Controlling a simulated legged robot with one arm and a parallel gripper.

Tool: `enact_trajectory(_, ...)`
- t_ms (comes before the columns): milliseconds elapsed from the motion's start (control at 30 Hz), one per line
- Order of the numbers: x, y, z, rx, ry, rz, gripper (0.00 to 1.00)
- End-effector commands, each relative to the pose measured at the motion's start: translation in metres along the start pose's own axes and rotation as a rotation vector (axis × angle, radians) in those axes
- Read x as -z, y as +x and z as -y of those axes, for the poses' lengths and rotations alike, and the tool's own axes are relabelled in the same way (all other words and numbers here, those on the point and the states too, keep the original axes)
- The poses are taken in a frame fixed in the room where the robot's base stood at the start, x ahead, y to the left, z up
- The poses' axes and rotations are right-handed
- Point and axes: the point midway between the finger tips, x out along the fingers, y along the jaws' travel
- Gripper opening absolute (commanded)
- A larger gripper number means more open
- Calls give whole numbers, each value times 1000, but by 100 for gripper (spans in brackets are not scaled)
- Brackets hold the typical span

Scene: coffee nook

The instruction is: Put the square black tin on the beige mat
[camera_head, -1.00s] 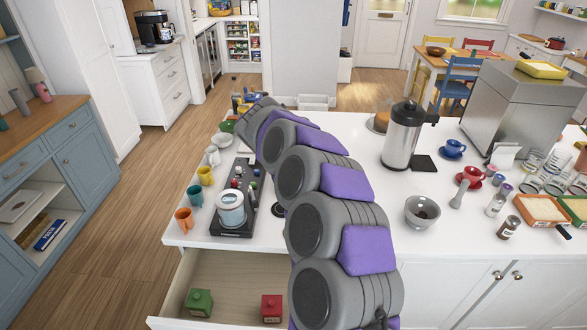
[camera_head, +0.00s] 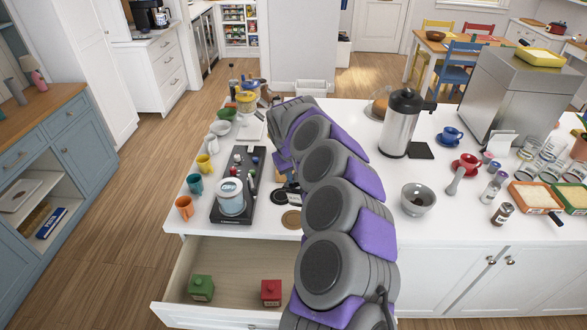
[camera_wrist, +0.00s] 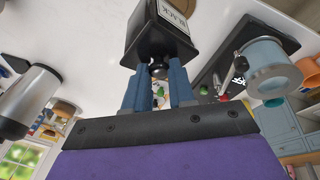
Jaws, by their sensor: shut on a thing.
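My gripper (camera_wrist: 158,82) is shut on the knob of the square black tin (camera_wrist: 160,38) in the wrist view. The tin has a pale label reading "BLACK". In the head view my gripper (camera_head: 290,182) is low over the counter, right of the black tray, and my arm hides much of it. A round tan mat (camera_head: 291,219), perhaps the beige one, lies near the counter's front edge, partly beside my arm. I cannot tell whether the tin touches the counter.
Orange (camera_head: 185,207) and teal (camera_head: 195,184) mugs stand left. The open drawer (camera_head: 235,268) below holds green (camera_head: 201,287) and red (camera_head: 271,291) tins. A steel flask (camera_head: 401,122) and bowl (camera_head: 418,199) stand right.

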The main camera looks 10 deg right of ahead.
Motion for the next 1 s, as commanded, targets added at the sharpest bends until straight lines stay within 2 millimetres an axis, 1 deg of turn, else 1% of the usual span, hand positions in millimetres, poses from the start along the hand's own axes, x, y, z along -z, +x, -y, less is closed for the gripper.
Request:
enact_trajectory(400, -6, 23, 3, 53, 306, -95, 0)
enact_trajectory(533, -5, 28, 4, 58, 384, -125, 0)
enact_trajectory(767, -6, 36, 6, 61, 433, -142, 0)
enact_trajectory(867, -7, 42, 8, 62, 436, -143, 0)
enact_trajectory(1000, -9, 55, 10, 61, 433, -143, 0)
